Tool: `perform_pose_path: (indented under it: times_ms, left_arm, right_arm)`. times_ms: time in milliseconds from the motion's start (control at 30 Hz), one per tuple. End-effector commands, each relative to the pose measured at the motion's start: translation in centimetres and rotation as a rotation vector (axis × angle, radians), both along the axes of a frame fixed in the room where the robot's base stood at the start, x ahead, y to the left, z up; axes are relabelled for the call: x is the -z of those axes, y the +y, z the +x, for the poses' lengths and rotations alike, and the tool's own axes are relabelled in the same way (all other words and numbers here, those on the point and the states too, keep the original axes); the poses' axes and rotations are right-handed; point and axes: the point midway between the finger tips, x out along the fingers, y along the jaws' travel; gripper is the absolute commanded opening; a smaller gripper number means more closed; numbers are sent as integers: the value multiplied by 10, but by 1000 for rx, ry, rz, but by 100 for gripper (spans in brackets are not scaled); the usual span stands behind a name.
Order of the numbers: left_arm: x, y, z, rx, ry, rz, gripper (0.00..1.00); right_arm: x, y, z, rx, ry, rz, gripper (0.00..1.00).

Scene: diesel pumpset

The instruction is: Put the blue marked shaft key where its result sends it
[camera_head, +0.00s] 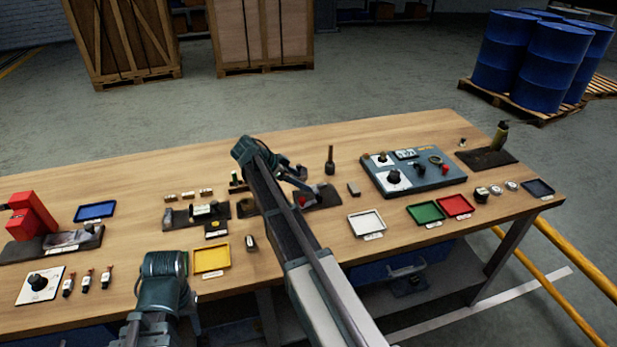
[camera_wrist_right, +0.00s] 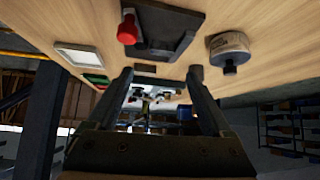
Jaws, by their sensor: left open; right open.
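A small grey block (camera_head: 354,189) lies flat on the table, left of the test panel. It may be the shaft key; no blue mark is readable on it. In the right wrist view, a small dark block (camera_wrist_right: 145,70) lies beyond and between the fingertips, apparently the same one. My right gripper (camera_head: 297,178) is open and empty above the table, beside a dark fixture (camera_head: 325,197) with a red knob; its spread fingers (camera_wrist_right: 160,78) fill the wrist view. My left gripper (camera_head: 168,268) hangs at the front edge, left of the yellow tray, its fingertips mostly hidden.
Trays in white (camera_head: 367,223), green (camera_head: 425,212), red (camera_head: 455,206), yellow (camera_head: 211,258) and blue (camera_head: 95,211) lie on the table. A grey-blue test panel (camera_head: 425,178) with knobs stands at right. A dark upright peg (camera_head: 330,160) stands behind the fixture. A red press (camera_head: 32,215) stands left.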

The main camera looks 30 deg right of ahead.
Motion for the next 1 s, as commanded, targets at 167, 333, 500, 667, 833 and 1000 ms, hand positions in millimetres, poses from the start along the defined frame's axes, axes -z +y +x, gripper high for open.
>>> perform_pose_path:
  times_ms: [167, 333, 500, 667, 833, 1000]
  left_arm:
    - [-27, 0, 0, 0, 0, 0, 50]
    - [-36, 0, 0, 0, 0, 0, 50]
    - [-39, 0, 0, 0, 0, 0, 50]
    - [-38, 0, 0, 0, 0, 0, 50]
    - [-38, 0, 0, 0, 0, 0, 50]
    - [-38, 0, 0, 0, 0, 0, 50]
  right_arm:
    - [-27, 22, 3, -4, -1, -1, 85]
    - [-36, 33, 4, -1, 0, -1, 85]
    - [-39, 38, 5, -1, -1, -1, 85]
    - [-38, 38, 5, -2, -1, -2, 85]
    - [-34, 55, -8, -69, 46, 32, 85]
    - [-13, 132, -69, -422, 274, 191, 85]
